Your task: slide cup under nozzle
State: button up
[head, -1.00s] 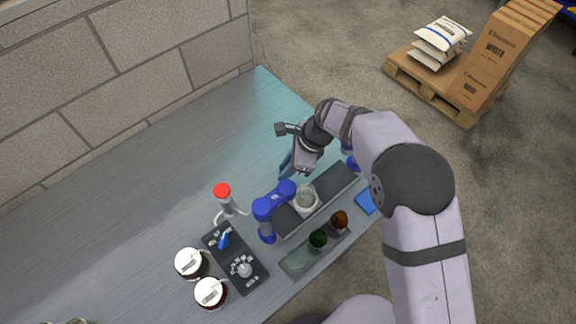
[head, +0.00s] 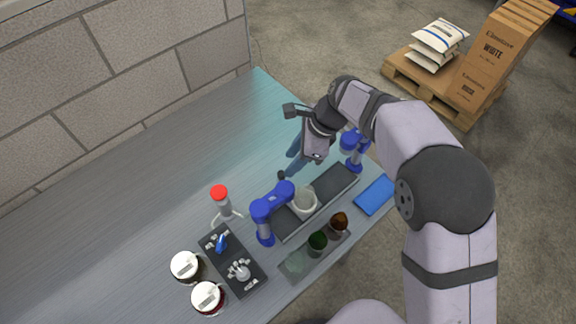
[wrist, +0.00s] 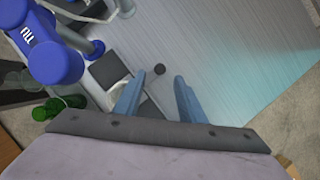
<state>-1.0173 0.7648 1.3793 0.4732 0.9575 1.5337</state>
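The pale cup (head: 304,203) stands upright on a dark strip (head: 343,184), beside the near blue FILL head. That blue nozzle station (head: 272,200) also shows in the wrist view (wrist: 57,62); its outlet is not clear. A second blue station (head: 354,147) stands at the strip's far end. My gripper (head: 292,168) is open, with its two blue fingers apart in the wrist view (wrist: 159,82). It hangs at the wall side of the strip, behind the cup. A small dark knob (wrist: 159,68) shows between the fingertips, also in the head view (head: 281,175); I cannot tell its depth.
A blue pad (head: 376,194), a red-topped stand (head: 220,193) and lidded jars (head: 186,265) are nearby. The table's back left is clear.

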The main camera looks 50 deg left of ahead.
jog(key=shift+w+d+r, duration=0.15)
jog(key=shift+w+r, duration=0.05)
jog(key=shift+r, duration=0.4)
jog(key=s+a+f+n+h, duration=0.1)
jog(key=s+a+n, duration=0.1)
jog(key=s, duration=0.2)
jog(key=s+a+f+n, duration=0.1)
jog(key=s+a, duration=0.2)
jog(key=s, duration=0.2)
jog(key=w+r+n+t, duration=0.1)
jog(key=w+n, duration=0.1)
jog(key=n, duration=0.1)
jog(key=w+d+n+t+h, duration=0.1)
jog(key=w+n, duration=0.1)
jog(key=n, duration=0.2)
jog(key=w+r+n+t, duration=0.1)
jog(key=w+n, duration=0.1)
jog(key=n, duration=0.2)
jog(key=shift+w+d+r+h, duration=0.2)
jog(key=shift+d+r+h, duration=0.1)
jog(key=shift+r+h, duration=0.1)
jog(key=shift+d+f+n, duration=0.1)
jog(key=shift+d+n, duration=0.2)
jog(key=shift+n, duration=0.6)
jog(key=shift+d+n, duration=0.15)
jog(key=shift+n, duration=0.95)
